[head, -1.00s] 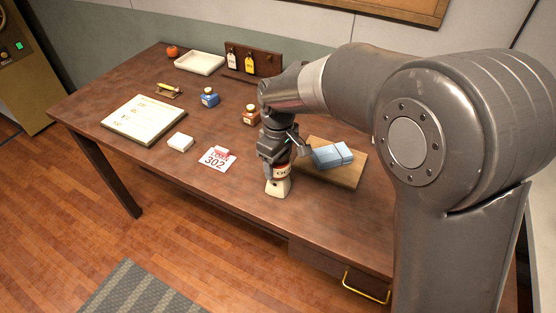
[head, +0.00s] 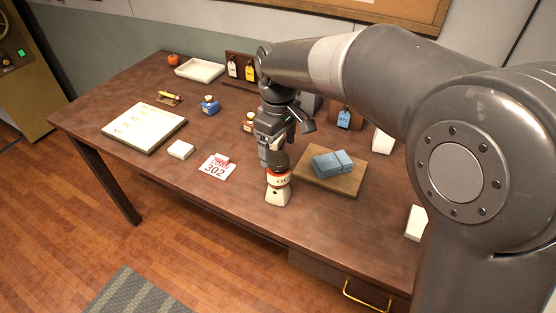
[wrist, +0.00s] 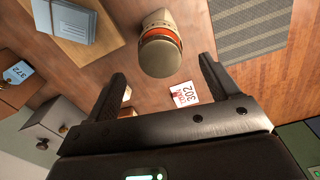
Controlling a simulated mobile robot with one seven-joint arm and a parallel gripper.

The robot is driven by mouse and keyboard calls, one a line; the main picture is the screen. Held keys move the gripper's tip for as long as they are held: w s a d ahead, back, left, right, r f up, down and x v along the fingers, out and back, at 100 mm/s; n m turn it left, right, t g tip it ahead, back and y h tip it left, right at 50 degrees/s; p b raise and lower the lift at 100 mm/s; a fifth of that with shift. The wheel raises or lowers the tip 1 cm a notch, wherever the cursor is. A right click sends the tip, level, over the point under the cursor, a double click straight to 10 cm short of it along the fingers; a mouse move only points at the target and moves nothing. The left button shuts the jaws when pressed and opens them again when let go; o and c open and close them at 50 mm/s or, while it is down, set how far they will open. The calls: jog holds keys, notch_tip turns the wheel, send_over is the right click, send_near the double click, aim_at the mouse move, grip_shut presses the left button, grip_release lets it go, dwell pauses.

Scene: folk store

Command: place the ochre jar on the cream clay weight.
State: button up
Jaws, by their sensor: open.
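The jar looks clear of both fingers.
A wooden board (head: 342,184) with a blue wrapped block (head: 333,163) lies right of the jar. A 302 tag (head: 215,168) and a white block (head: 181,149) lie to the left. A small orange-labelled bottle (head: 249,122) stands behind my gripper. The front-left tabletop is mostly clear.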

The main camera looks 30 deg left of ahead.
notch_tip(320, 180, up, 4)
jog(key=shift+f, duration=0.2)
jog(key=shift+d, duration=0.15)
jog(key=s+d+r+m+t, duration=0.1)
jog(key=d+r+m, duration=0.25)
jog(key=d, duration=0.85)
jog(key=d+r+m+t, duration=0.2)
jog(key=d+m, duration=0.3)
jog(key=d, duration=0.7)
jog(key=s+d+f+m+t, duration=0.2)
jog(key=s+d+m, duration=0.5)
jog(key=s+d, duration=0.4)
jog(key=d+f, duration=0.1)
jog(key=d, duration=0.3)
jog(key=shift+d+f+m+t, duration=0.15)
jog(key=shift+d+m+t, duration=0.15)
jog(key=shift+d+m, duration=0.1)
